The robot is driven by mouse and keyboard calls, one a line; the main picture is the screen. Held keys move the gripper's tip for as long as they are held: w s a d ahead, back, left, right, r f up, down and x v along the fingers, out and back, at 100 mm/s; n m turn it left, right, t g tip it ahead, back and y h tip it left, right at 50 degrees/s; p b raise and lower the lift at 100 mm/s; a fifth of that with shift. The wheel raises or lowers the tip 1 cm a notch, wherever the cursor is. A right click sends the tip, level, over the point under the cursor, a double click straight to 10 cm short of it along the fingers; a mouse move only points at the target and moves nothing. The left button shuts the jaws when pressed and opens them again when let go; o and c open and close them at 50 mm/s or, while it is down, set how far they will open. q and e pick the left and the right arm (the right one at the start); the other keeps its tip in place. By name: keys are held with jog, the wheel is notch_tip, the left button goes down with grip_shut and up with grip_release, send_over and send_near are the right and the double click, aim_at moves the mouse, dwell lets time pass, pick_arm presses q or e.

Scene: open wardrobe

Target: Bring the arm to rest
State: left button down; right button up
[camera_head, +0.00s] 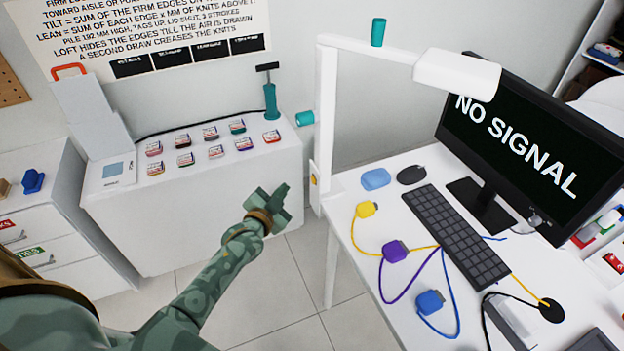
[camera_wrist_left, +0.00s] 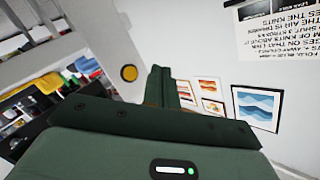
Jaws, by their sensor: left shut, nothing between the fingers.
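My left gripper (camera_head: 270,204) is at the end of my green patterned arm (camera_head: 208,283), which comes in from the lower left in the head view. It is shut and empty, held in the air over the gap between the white cabinet (camera_head: 190,215) and the desk. In the left wrist view the gripper's dark green fingers (camera_wrist_left: 160,87) lie together, with nothing visible between them. That view faces a wall with framed pictures. My right gripper is not in view.
The white cabinet bears several small labelled packs (camera_head: 216,151) and a teal pump (camera_head: 270,100). Tiled floor (camera_head: 270,290) shows between them.

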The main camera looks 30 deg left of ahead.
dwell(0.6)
pick_arm(q)
jog(key=s+d+f+n+g+b, duration=0.1)
jog(key=s+f+g, duration=0.2)
jog(key=s+f, duration=0.35)
jog(key=s+d+f+n+g, duration=0.15)
jog(key=s+f, duration=0.25)
jog(key=f, duration=0.6)
jog(key=s+d+f+n+g+b, duration=0.1)
jog(key=s+f+g, duration=0.2)
jog(key=s+f, duration=0.35)
jog(key=s+d+f+g+b, duration=0.1)
jog(key=s+f+g, duration=0.1)
jog(key=s+f, duration=0.4)
jog(key=s+d+f+g+h+b, duration=0.1)
jog(key=s+f, duration=0.5)
jog(key=s, duration=1)
jog(key=s+d+f+g+b, duration=0.1)
jog(key=s+d+f+g, duration=0.2)
jog(key=s, duration=0.8)
notch_tip(320, 180, down, 3)
jog(key=shift+s+d+r+m+g, duration=0.15)
jog(key=shift+m+g, duration=0.3)
jog(key=shift+g, duration=0.6)
